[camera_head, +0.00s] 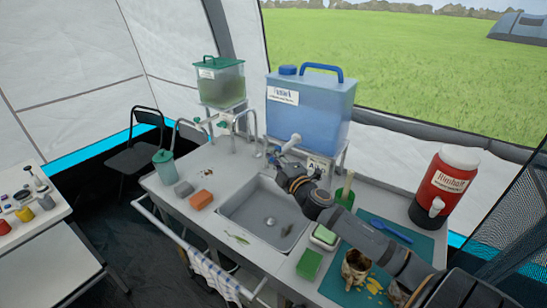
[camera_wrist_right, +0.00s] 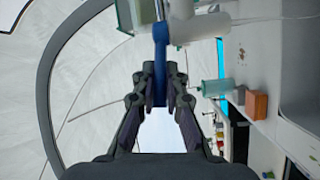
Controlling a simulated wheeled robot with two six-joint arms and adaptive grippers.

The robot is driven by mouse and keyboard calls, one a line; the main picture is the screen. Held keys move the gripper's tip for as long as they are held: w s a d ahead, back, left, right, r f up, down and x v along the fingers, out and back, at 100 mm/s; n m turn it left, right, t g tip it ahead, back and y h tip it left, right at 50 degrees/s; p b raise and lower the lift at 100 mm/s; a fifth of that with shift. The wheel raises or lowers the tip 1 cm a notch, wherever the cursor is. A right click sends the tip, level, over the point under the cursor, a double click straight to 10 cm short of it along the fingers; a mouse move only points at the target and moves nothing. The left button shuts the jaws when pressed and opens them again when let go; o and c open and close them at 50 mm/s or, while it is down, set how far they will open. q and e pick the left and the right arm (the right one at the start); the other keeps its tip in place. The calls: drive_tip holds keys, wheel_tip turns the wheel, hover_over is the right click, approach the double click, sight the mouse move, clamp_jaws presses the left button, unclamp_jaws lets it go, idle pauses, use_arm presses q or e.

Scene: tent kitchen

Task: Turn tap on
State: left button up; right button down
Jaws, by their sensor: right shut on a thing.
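A blue water container (camera_head: 308,108) with a blue handle stands on a raised stand behind the sink. A white tap (camera_head: 292,142) sticks out low on its front. In the right wrist view the tap's white body (camera_wrist_right: 185,27) is at the top, with a blue lever (camera_wrist_right: 160,42) hanging from it. My right gripper (camera_head: 273,156) is at this tap, above the back of the sink; in the right wrist view its fingertips (camera_wrist_right: 160,75) are shut on the blue lever. No water stream is visible. My left gripper is not in view.
A grey sink (camera_head: 262,235) lies below my right arm. An orange sponge (camera_head: 202,199) lies left of the sink. A red drink dispenser (camera_head: 446,185) stands at the right.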

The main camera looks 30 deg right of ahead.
drive_tip(key=c, duration=1.4)
unclamp_jaws()
